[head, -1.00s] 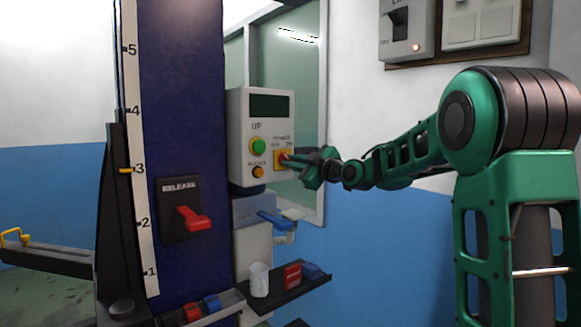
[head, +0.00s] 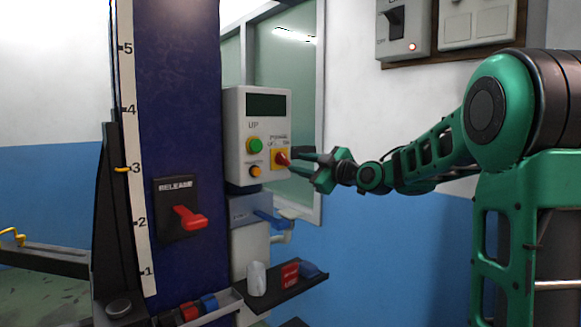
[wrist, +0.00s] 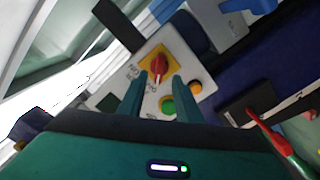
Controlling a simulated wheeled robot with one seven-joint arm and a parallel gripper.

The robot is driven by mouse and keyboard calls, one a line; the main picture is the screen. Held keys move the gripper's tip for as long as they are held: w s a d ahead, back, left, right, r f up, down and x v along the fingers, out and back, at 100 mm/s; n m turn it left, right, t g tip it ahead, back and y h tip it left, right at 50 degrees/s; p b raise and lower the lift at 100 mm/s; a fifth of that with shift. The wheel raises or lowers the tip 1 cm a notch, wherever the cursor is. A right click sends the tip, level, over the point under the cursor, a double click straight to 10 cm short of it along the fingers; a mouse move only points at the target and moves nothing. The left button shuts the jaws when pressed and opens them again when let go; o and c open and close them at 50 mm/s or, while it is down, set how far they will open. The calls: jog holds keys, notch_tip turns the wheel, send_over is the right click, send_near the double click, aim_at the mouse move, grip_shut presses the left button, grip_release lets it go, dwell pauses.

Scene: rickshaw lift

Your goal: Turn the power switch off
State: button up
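The power switch is a red rotary knob (head: 282,159) on a yellow plate. It sits at the lower right of the light grey control box (head: 236,140), which is fixed to the blue column. My gripper (head: 304,166) is just right of the knob, its fingers pointing at it. In the wrist view, the red knob (wrist: 158,66) shows just beyond the fingertips, and the space between the fingers (wrist: 160,84) looks empty. The fingers are apart. The knob's exact setting is too small to read.
A green button (head: 255,145) and a small orange button (head: 255,171) are left of the knob. A red release lever (head: 190,217) is on the column. A shelf (head: 278,290) with a white cup (head: 257,278) is below. A wall switch box (head: 404,28) hangs upper right.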

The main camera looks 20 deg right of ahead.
jog(key=v, duration=0.5)
jog(key=shift+f, duration=0.1)
dwell(0.3)
jog(key=s+d+f+m+g+h, duration=0.3)
jog(key=s+f+m+g, duration=0.2)
jog(key=s+f, duration=0.5)
jog(key=s+d+f+m+g+h, duration=0.2)
jog(key=s+f+m+g, duration=0.2)
jog(key=s+f, duration=0.6)
jog(key=s+f+m+g, duration=0.4)
jog(key=s+f, duration=0.1)
jog(key=s, duration=0.7)
jog(key=s+f+m+g, duration=0.4)
jog(key=s+m, duration=0.1)
jog(key=s, duration=0.7)
jog(key=shift+s+d+f+h, duration=0.2)
jog(key=shift+d+f+h, duration=0.1)
jog(key=shift+d+f, duration=0.1)
